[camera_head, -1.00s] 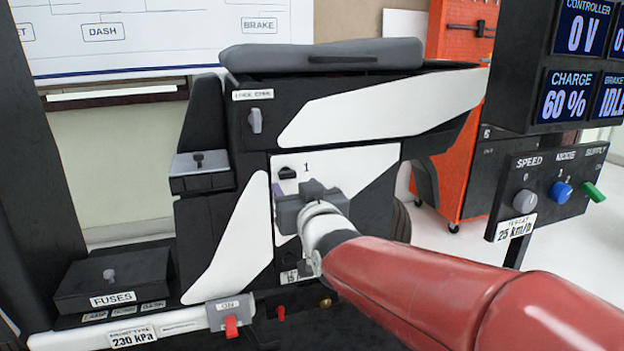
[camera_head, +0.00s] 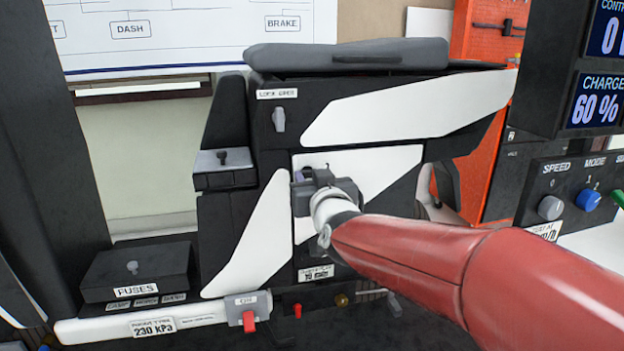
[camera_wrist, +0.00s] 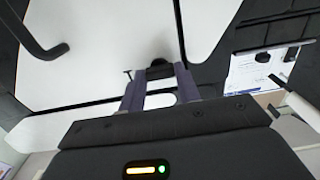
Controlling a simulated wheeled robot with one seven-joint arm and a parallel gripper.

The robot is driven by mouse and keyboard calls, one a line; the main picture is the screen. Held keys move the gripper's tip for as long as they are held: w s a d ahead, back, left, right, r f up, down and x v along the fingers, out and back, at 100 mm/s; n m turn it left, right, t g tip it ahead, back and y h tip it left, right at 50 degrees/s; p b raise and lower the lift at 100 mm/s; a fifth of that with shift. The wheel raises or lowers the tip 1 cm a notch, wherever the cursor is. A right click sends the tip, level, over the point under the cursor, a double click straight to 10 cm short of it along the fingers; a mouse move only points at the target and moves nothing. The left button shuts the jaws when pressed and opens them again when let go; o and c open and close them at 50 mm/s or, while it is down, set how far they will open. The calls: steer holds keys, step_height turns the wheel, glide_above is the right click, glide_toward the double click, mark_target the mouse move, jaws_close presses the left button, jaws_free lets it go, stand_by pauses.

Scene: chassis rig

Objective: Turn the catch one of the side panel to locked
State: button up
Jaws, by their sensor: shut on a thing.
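The side panel (camera_head: 388,160) is white with black parts and stands upright in the head view. Its white face also fills much of the wrist view (camera_wrist: 95,65). Catch one (camera_wrist: 158,68) is a small dark knob between my fingertips in the wrist view. My gripper (camera_wrist: 160,78) is shut on it, with one finger at each side. In the head view my gripper (camera_head: 304,176) is at the panel's upper left corner and hides the catch and its number. I cannot read the catch's angle or any lock mark.
A fuse box (camera_head: 136,272) and a red-tabbed switch (camera_head: 248,318) are at lower left. A control box with knobs (camera_head: 560,200) stands at right. My red arm crosses the lower right.

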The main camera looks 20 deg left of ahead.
steer(key=shift+c, duration=0.4)
steer(key=shift+n, duration=0.3)
steer(key=n+b, duration=0.1)
steer(key=n, duration=0.2)
steer(key=shift+f+b, duration=0.1)
steer(key=shift+b, duration=0.2)
steer(key=n, duration=0.4)
steer(key=shift+n, duration=0.3)
steer(key=n, duration=0.4)
steer(key=shift+n, duration=0.3)
steer(key=n+p, duration=0.1)
steer(key=n, duration=0.3)
steer(key=shift+n, duration=0.7)
steer(key=o, duration=1)
